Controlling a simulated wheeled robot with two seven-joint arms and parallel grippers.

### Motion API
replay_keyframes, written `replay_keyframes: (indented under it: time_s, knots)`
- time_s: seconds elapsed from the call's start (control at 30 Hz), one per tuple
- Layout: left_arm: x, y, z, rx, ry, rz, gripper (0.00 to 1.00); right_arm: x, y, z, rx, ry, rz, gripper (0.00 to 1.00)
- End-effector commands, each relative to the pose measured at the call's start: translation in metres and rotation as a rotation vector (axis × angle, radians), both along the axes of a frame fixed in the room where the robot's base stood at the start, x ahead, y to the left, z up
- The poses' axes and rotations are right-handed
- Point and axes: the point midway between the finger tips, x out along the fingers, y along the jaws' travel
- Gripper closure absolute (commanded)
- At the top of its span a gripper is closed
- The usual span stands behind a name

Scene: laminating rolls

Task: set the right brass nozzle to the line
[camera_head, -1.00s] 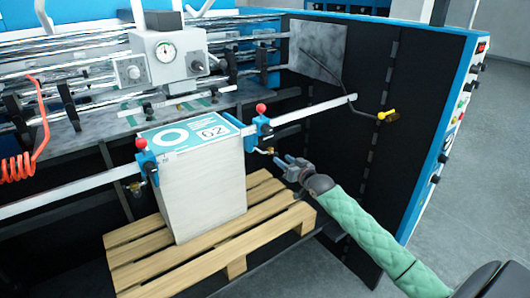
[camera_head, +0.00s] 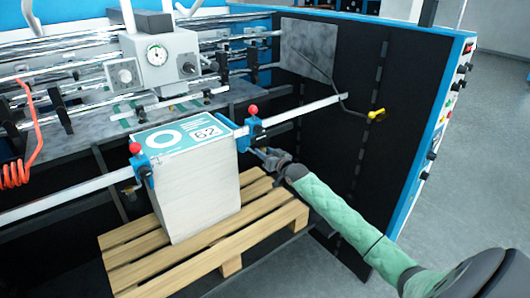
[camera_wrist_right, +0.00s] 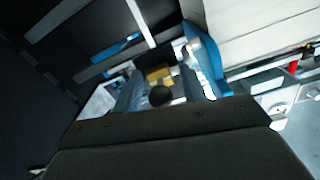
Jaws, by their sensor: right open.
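The right blue clamp (camera_head: 254,128) with a red knob sits on the pale crossbar at the right side of the paper stack. My right gripper (camera_head: 263,155) is just below this clamp, beside the stack's right face. It is open. In the right wrist view, the brass nozzle (camera_wrist_right: 158,76) is blurred, ahead of the gripper and close to the blue clamp body (camera_wrist_right: 203,55). A dark round end shows in front of the brass. Whether the fingers touch the nozzle I cannot tell. In the head view the gripper largely hides the nozzle. I cannot make out the line. My left gripper is not in view.
The paper stack (camera_head: 195,195) with a label reading 62 stands on a wooden pallet (camera_head: 225,252). The left blue clamp (camera_head: 140,167) is at its other side. The crossbar (camera_head: 310,110) runs above my right gripper. A black side panel (camera_head: 345,165) stands to the right.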

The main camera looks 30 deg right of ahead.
Motion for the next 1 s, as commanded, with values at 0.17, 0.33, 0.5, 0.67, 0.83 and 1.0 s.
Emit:
replay_keyframes:
  time_s: [0.17,0.33,0.5,0.67,0.83,1.0]
  knots:
    - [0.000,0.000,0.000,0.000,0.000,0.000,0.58,0.000,0.000,0.000,0.000,0.000,0.000,0.59]
    - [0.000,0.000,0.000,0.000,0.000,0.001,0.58,0.000,0.000,0.000,0.000,0.000,0.000,0.86]
    - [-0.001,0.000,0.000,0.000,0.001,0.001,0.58,0.000,0.000,0.000,0.000,0.000,0.000,1.00]
    - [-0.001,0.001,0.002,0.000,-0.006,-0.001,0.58,0.000,0.000,0.013,0.000,-0.002,0.001,1.00]
    - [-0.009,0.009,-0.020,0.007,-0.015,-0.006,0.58,0.000,0.000,0.041,0.000,-0.002,0.001,1.00]
    - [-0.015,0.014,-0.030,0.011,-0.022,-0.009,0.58,0.000,0.000,0.057,0.000,-0.002,0.000,1.00]
